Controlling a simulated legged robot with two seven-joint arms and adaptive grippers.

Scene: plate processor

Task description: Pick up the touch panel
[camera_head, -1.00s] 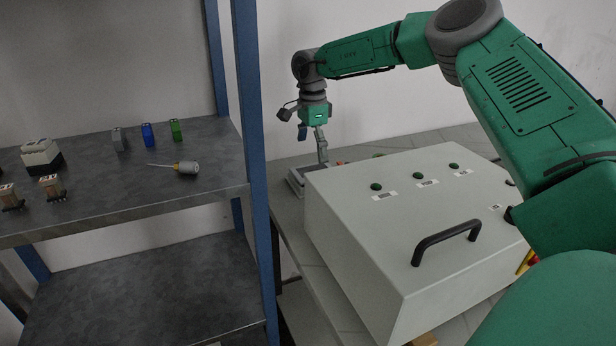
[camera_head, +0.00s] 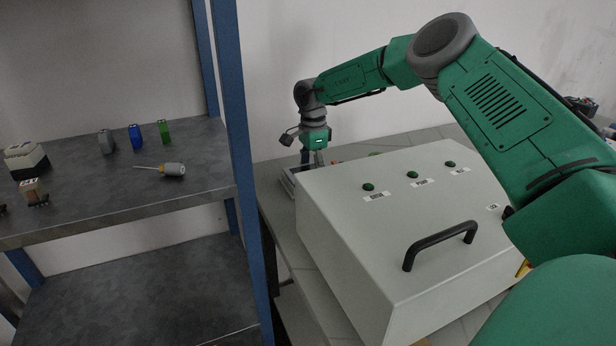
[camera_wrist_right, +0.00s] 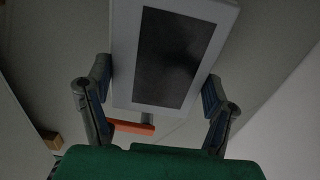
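The touch panel (camera_wrist_right: 172,55), a light frame around a dark screen, lies between the two fingers of my right gripper (camera_wrist_right: 157,88) in the right wrist view. The fingers are spread wide, one along each long side, with the pads very near the panel's edges. Contact is hard to tell. In the head view my right gripper (camera_head: 314,158) points down behind the grey box, its fingertips mostly hidden. A sliver of the panel (camera_head: 288,181) shows low beside the box. My left gripper is not in view.
The large grey box (camera_head: 385,215) with a black handle (camera_head: 440,245) and green buttons stands in front of the right gripper. A blue-posted shelf (camera_head: 240,150) is on the left, holding a screwdriver (camera_head: 160,170) and small blocks. An orange part (camera_wrist_right: 132,127) lies near the panel.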

